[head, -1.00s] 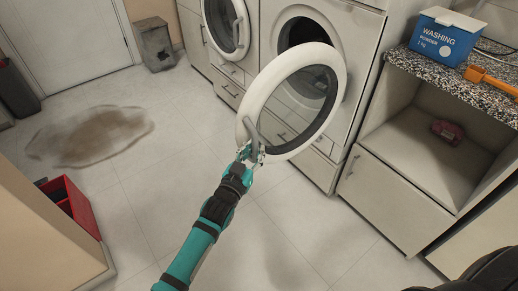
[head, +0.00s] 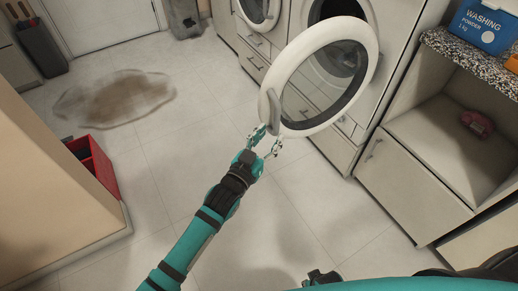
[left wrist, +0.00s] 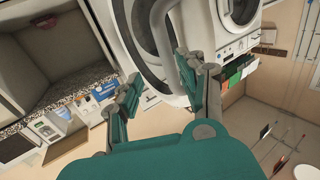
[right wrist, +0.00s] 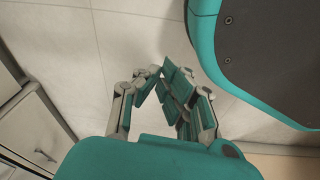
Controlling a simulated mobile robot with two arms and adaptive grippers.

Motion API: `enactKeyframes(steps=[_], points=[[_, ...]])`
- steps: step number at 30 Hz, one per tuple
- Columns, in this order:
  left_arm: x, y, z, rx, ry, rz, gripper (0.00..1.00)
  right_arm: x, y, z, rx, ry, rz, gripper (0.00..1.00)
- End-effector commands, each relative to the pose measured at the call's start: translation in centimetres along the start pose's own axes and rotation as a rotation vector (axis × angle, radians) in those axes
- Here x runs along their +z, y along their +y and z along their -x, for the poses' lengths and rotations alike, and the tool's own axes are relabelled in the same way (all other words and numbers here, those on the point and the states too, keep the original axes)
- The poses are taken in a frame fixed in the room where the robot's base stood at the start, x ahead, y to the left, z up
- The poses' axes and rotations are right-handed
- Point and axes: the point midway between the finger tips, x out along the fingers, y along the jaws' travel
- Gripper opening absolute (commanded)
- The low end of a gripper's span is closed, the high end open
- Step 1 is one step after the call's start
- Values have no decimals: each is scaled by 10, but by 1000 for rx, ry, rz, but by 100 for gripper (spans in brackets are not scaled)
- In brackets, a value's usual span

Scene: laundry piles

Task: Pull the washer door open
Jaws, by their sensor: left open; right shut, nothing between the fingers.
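The washer door (head: 372,70), a white ring with a dark glass middle, stands swung wide open from the washer (head: 392,30). The round opening shows dark behind it. A grey handle (head: 270,108) sits on the door's lower left rim; in the left wrist view the handle (left wrist: 178,50) rises at the top, beyond the fingertips. My left gripper (head: 265,142) is open and empty, just below the handle and apart from it. Its spread fingers (left wrist: 165,90) show in the left wrist view. My right gripper (right wrist: 163,75) is shut and empty over the floor.
A second machine with a round door (head: 258,10) stands to the left. A cabinet (head: 410,185) with a counter and a washing powder box (head: 487,25) is on the right. A red bin (head: 95,165) and a dark floor stain (head: 118,98) lie left. The middle floor is clear.

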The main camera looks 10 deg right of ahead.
Motion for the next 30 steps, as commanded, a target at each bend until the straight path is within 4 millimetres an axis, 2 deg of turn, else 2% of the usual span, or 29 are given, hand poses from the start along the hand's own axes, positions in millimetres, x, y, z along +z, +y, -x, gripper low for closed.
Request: enactKeyframes(steps=[3, 9, 13, 23, 26, 29, 30], points=[[1, 0, 26, -1, -1, 0, 41, 0, 0, 0, 0, 1, 0, 0], [0, -1, 52, -1, 0, 0, 41, -1, 0, 0, 0, 1, 0, 0], [0, -1, 59, -1, -1, 0, 41, -1, 0, 0, 0, 1, 0, 0], [2, -1, 60, -5, -6, 2, 41, -4, -1, 0, 3, 6, 10, 0], [16, -9, 69, -39, -58, 18, 41, -29, -5, -1, 33, 39, 95, 0], [47, -26, 93, -115, -187, 51, 41, -87, -13, 5, 126, 117, 285, 0], [63, -36, 109, -154, -260, 69, 41, -118, -17, 12, 187, 159, 381, 0]])
